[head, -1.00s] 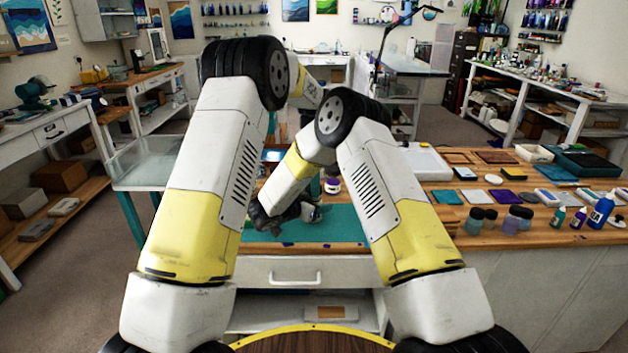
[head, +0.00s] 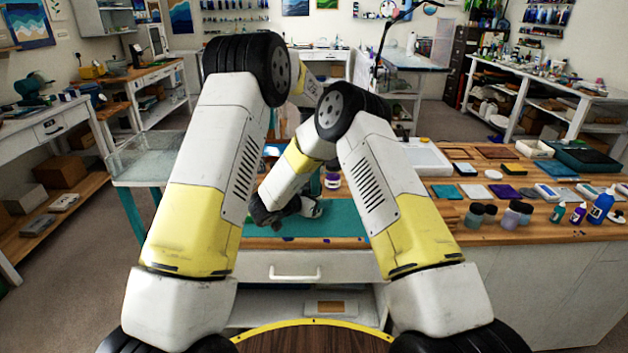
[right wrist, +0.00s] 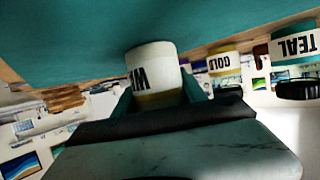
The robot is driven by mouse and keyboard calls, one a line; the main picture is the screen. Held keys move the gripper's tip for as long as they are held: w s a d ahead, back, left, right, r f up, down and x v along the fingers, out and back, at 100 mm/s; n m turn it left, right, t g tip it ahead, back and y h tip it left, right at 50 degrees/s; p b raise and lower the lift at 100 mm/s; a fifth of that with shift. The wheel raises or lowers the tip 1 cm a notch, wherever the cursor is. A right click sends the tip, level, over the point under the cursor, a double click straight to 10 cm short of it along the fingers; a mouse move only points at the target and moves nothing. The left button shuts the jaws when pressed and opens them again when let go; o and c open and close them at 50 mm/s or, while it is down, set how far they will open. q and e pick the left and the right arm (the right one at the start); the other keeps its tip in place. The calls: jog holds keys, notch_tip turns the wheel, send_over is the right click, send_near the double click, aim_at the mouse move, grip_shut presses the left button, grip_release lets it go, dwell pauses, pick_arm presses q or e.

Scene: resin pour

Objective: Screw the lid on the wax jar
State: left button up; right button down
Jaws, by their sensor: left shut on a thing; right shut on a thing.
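In the right wrist view, which is upside down, a white-labelled jar (right wrist: 151,60) shows a label beginning with "W", with a yellowish band beyond it. It stands at the teal mat (right wrist: 60,45). My right gripper (right wrist: 162,88) is shut around this jar, one dark finger on each side. The jar's mouth and any lid are hidden behind the gripper body. In the head view my right gripper (head: 308,207) lies low over the mat (head: 342,222), partly behind my forearm. My left gripper is hidden behind my arms, and I see no lid.
Jars labelled GOLD (right wrist: 225,63) and TEAL (right wrist: 294,46) stand beyond the held jar. A purple jar (head: 332,181) stands behind the right forearm. Several jars and a blue bottle (head: 601,207) occupy the right bench. The mat's front strip is clear.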

pick_arm(q)
jog(key=shift+f, duration=0.2)
jog(key=o, duration=1.3)
jog(key=shift+r, duration=0.15)
jog(key=shift+r, duration=2.2)
jog(key=shift+c, duration=0.5)
notch_tip(320, 180, up, 3)
jog(key=n, duration=0.3)
